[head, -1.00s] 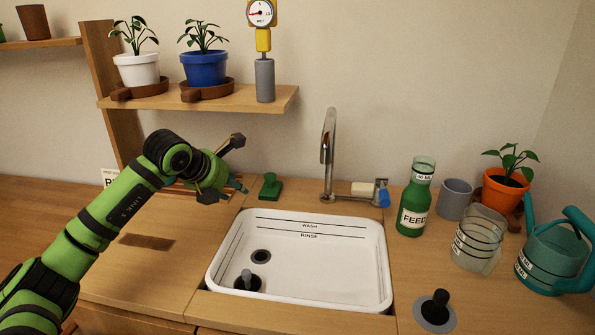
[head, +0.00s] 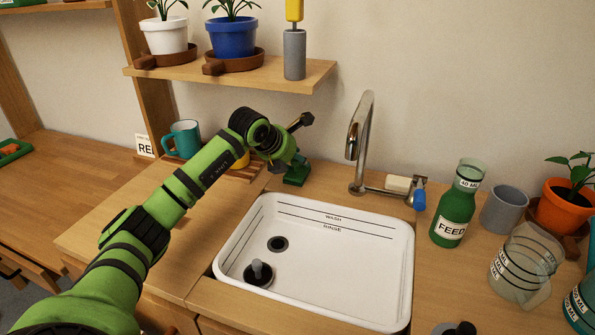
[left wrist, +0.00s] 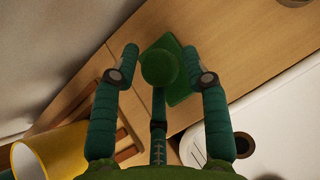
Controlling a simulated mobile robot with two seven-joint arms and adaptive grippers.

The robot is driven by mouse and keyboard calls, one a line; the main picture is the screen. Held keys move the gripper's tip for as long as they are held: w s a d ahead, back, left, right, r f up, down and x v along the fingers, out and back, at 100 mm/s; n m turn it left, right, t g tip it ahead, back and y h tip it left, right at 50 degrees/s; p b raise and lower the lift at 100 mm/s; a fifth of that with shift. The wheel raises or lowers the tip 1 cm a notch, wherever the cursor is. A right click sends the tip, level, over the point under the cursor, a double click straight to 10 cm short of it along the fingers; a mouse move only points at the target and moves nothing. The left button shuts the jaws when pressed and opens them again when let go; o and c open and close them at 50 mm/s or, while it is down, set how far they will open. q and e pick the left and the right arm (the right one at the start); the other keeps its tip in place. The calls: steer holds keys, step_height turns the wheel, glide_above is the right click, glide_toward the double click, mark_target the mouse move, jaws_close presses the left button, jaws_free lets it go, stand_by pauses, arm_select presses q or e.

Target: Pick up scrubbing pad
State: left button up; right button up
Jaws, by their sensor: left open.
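The scrubbing pad (head: 296,177) is a dark green block on the wooden counter, behind the back left corner of the sink. In the left wrist view, its flat green base (left wrist: 181,88) and round knob (left wrist: 158,67) show between my fingers. My left gripper (head: 296,146) is open and just above the pad, partly covering it in the head view. In the left wrist view, the two fingers (left wrist: 160,52) stand apart on either side of the knob. I cannot tell whether they touch it. My right gripper is not in view.
The white sink (head: 235,232) lies in front of the pad, with the faucet (head: 358,140) to the right. A teal mug (head: 184,138) and a yellow mug (left wrist: 42,160) stand on the left. A shelf (head: 230,78) with potted plants is above. A green bottle (head: 455,212) stands right.

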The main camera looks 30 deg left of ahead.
arm_select(q)
steer(key=c, duration=0.9)
